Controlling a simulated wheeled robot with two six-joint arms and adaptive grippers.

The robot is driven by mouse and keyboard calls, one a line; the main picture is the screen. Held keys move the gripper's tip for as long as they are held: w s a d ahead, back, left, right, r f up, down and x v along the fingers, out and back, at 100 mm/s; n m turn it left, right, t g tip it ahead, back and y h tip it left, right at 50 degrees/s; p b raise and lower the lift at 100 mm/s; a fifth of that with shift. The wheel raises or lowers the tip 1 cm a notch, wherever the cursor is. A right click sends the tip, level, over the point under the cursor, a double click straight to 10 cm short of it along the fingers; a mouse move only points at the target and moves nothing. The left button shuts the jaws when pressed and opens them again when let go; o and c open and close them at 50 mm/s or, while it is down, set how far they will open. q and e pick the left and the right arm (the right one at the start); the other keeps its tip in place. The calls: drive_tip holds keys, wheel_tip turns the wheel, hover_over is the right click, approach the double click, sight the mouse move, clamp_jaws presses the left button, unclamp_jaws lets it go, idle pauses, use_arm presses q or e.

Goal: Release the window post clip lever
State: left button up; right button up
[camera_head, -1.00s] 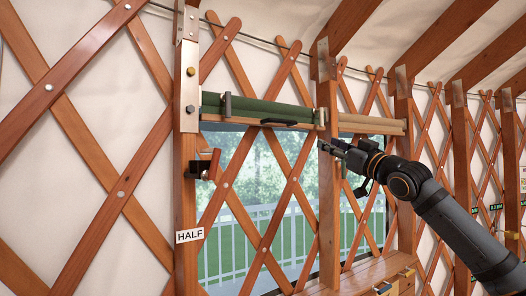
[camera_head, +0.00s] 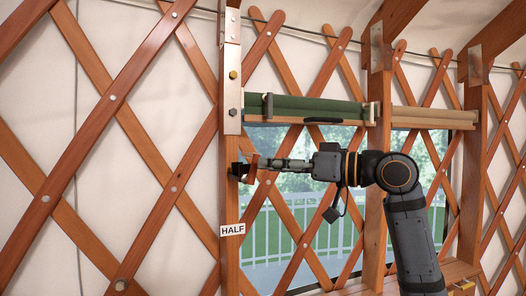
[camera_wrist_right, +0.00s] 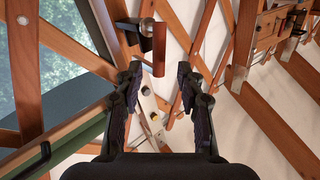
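The clip lever has a red-brown handle (camera_head: 252,168) on a black bracket (camera_head: 238,170), fixed to the wooden window post (camera_head: 231,190) above a HALF label. In the right wrist view the handle (camera_wrist_right: 159,48) stands upright in the picture, its lower end between the fingertips. My right gripper (camera_head: 264,164) reaches in from the right at the handle's height and partly covers it in the head view. In the wrist view its two fingers (camera_wrist_right: 160,74) are apart, with a gap to the handle on both sides. My left gripper is not in view.
A rolled green blind (camera_head: 305,108) with a dark pull handle (camera_head: 323,120) hangs above the window. A beige roll (camera_head: 433,117) hangs to its right. Another post (camera_head: 376,225) and crossing lattice slats (camera_head: 297,250) stand around and behind my right arm.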

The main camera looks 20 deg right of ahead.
drive_tip(key=shift+p+x, duration=0.6)
drive_tip(key=shift+x, duration=0.95)
drive_tip(key=shift+d, duration=0.1)
clamp_jaws()
